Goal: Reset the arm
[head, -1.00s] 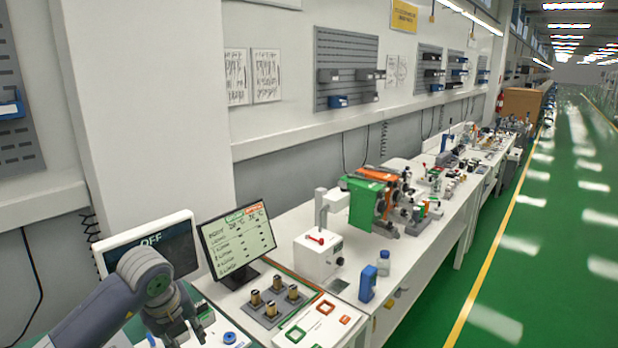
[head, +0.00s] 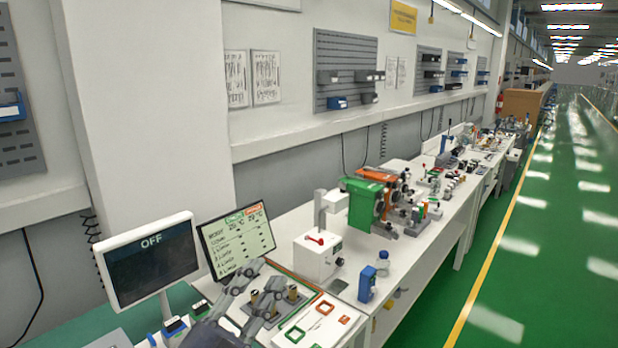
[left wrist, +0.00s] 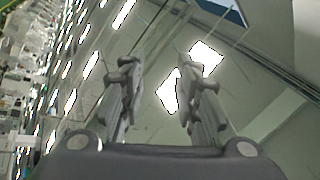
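My left gripper (head: 262,280) is low in the head view, in front of the small monitor and over the plate with brass-coloured cylinders, partly covering them. Its fingers point up and to the right. In the left wrist view the two fingers of my left gripper (left wrist: 161,75) stand apart with nothing between them, and ceiling lights show behind. My right gripper is in neither view.
A screen reading OFF (head: 151,262) stands at the left, beside a monitor with text (head: 237,241). A white device with a red handle (head: 317,257), a blue block (head: 367,284) and a bottle (head: 383,264) stand to the right. Green floor (head: 540,270) is clear.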

